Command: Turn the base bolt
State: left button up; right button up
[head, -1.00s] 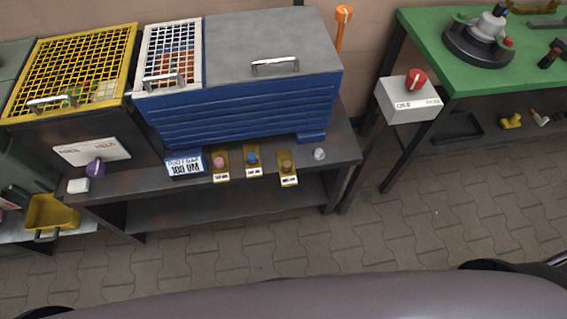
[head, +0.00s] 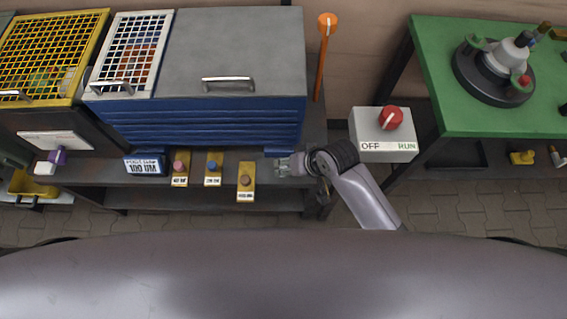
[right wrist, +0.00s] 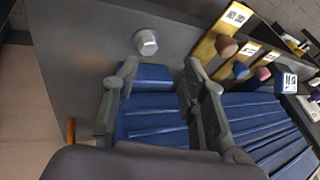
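The silver hex-headed bolt (right wrist: 146,41) stands on the dark bench top in the right wrist view. In the head view it is hidden or cannot be told apart from my right gripper. My right gripper (head: 279,167) is at the front of the bench, by the near right corner of the blue box. In the right wrist view my right gripper (right wrist: 161,70) is open, with nothing between its two grey fingers. The bolt lies just beyond the fingertips, nearer the left finger, and appears apart from them. My left gripper is not in view.
Yellow plates with coloured knobs (head: 245,181) and a 100 UM block (head: 145,165) line the bench front. The blue ribbed box (head: 205,123) stands behind. A grey OFF/RUN switch box (head: 384,149) is on the right, beside the green table (head: 455,110).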

jog(key=w+a+r+y, duration=0.1)
jog(key=w+a+r, duration=0.1)
jog(key=a+r, duration=0.5)
notch_tip(320, 180, up, 4)
jog(key=m+g+h, duration=0.2)
jog(key=g+h, duration=0.1)
jog(key=h, duration=0.3)
send_over(284, 167)
notch_tip(284, 167, down, 17)
jog(key=shift+f, duration=0.1)
jog(key=shift+c, duration=0.3)
grip_shut()
